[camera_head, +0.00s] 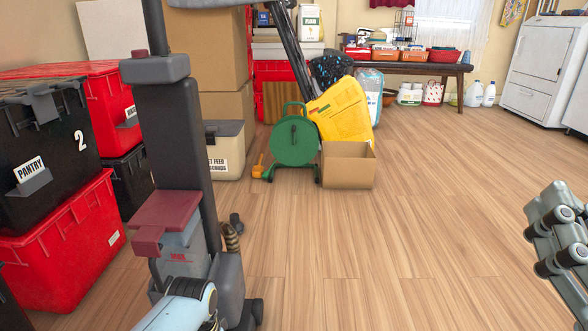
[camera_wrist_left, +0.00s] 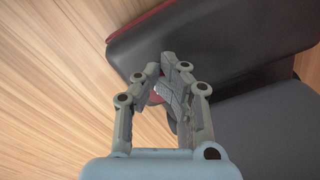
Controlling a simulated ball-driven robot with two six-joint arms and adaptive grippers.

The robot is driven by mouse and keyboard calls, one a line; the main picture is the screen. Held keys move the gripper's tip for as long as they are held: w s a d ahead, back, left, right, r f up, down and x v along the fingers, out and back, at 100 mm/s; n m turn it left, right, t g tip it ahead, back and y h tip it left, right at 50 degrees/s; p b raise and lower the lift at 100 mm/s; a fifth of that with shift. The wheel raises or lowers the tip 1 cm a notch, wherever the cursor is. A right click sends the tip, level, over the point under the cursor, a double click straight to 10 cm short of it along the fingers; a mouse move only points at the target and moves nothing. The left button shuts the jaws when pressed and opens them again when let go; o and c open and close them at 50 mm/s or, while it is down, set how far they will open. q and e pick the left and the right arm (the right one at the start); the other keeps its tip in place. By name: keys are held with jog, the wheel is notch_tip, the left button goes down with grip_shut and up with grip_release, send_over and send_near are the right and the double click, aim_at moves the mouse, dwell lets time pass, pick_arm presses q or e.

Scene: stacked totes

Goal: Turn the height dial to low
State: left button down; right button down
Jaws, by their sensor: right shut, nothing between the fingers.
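A grey and dark red upright machine (camera_head: 183,130), like a vacuum cleaner, stands on the wood floor left of centre. In the left wrist view its dark body (camera_wrist_left: 225,45) fills the upper right. A small reddish part (camera_wrist_left: 156,92) shows between and behind my left fingers; it may be the height dial, but no marking is readable. My left gripper (camera_wrist_left: 162,66) is right at this part, with its fingertips close together; whether they grip it is unclear. My right gripper (camera_head: 550,215) is shut and empty at the right edge, far from the machine.
Red and black totes (camera_head: 65,245) are stacked close on the left. Behind stand a green reel (camera_head: 293,143), an open cardboard box (camera_head: 347,167) and a yellow container (camera_head: 343,107). A bench (camera_head: 420,69) and white appliance (camera_head: 540,65) are farther back. The floor right of centre is clear.

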notch_tip(320, 180, up, 7)
jog(key=p, duration=0.4)
jog(key=shift+r+t+y+p, duration=0.15)
jog(key=shift+t+y+p, duration=0.15)
jog(key=shift+p, duration=0.1)
